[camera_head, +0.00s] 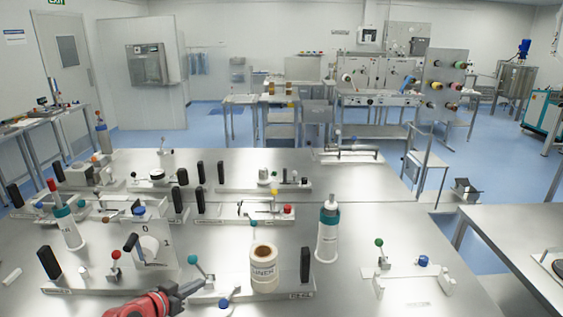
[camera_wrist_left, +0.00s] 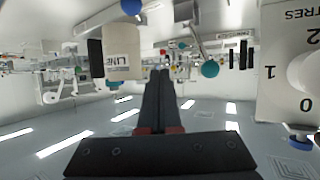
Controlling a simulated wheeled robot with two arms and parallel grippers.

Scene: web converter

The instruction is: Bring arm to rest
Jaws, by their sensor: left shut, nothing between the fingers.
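My left gripper (camera_head: 198,287) reaches in from the bottom of the head view on a red arm link, over the front of the steel table (camera_head: 345,290). Its dark fingers are shut with nothing between them. They also show shut in the left wrist view (camera_wrist_left: 160,80), where the scene appears upside down. The fingers are beside a lever with a teal ball (camera_head: 194,259) and left of a labelled white roll (camera_head: 264,270); I cannot tell whether they touch the lever. My right gripper is not in view.
A dial plate (camera_head: 152,246) marked 0 and 1 stands left of the gripper. White bottles with teal collars (camera_head: 327,236) (camera_head: 68,231) and black upright blocks (camera_head: 306,264) (camera_head: 49,262) stand around it. A fixture with a green-ball lever (camera_head: 380,257) is at right. Bare tabletop lies between.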

